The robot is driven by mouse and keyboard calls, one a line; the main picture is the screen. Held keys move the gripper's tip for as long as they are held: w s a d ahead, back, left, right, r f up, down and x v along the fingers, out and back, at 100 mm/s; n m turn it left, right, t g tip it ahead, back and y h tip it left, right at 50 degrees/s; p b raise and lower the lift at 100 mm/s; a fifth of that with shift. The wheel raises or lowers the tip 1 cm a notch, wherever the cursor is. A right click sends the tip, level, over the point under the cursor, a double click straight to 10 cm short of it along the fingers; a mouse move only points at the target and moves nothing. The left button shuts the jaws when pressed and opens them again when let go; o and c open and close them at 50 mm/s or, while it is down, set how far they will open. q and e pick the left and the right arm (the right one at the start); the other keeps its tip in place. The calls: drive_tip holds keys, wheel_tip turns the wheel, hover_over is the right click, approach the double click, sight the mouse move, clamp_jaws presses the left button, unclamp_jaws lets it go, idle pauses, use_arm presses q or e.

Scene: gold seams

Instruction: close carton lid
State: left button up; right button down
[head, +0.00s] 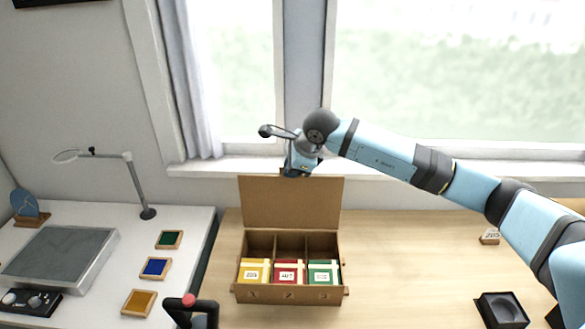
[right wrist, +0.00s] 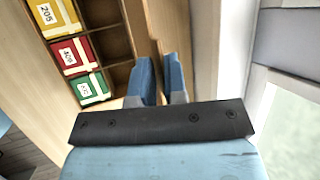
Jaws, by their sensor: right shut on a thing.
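The brown carton (head: 290,294) stands on the wooden table with its front towards me. Its lid (head: 290,203) is open and stands up at the back. Three compartments hold a yellow box (head: 253,271), a red box (head: 288,272) and a green box (head: 324,272) in their front parts. The boxes lie to the left there. My left gripper is not in view.
A white bench at left holds a grey plate (head: 60,257), a lamp (head: 148,213) and several coloured tiles. A dark object with a red knob (head: 189,300) stands left of the carton. A black holder (head: 502,310) is at right. The window is behind.

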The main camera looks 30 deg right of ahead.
drive_tip(key=shift+s+a+f+b, duration=0.1)
drive_tip(key=shift+s+a+b, duration=0.35)
drive_tip(key=shift+s, duration=0.35)
drive_tip(key=shift+s+a+f+b, duration=0.15)
drive_tip(key=shift+s+a+b, duration=0.3)
drive_tip(key=shift+s, duration=0.3)
drive_tip(key=shift+s+a+f+b, duration=0.1)
drive_tip(key=shift+s+a+b, duration=0.35)
drive_tip(key=shift+s, duration=0.35)
drive_tip(key=c, duration=1.2)
unclamp_jaws()
drive_tip(key=shift+w, duration=0.1)
